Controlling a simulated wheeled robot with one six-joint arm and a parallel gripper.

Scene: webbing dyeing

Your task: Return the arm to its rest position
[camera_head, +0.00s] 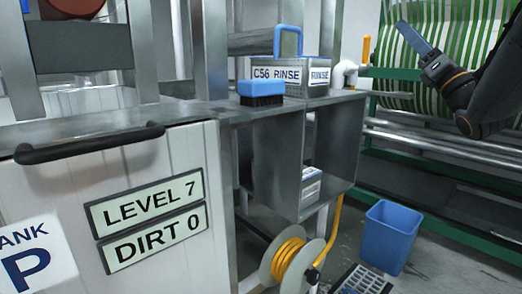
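My arm (469,92) is dark with an orange ring and enters from the right edge, bent at the upper right. Its end, with my gripper (432,62), points up and left in front of green-and-white striped webbing (455,45). A flat blue piece (413,38) sticks out at its tip. I cannot tell whether it is part of my gripper or something held. The fingers cannot be made out.
A metal bench (225,111) carries a blue brush (261,92) and a rinse box (302,76) with a blue handle. A yellow hose reel (289,260) and a blue bin (389,237) stand below. Green-framed rails (440,145) run under my arm. Floor shows at right.

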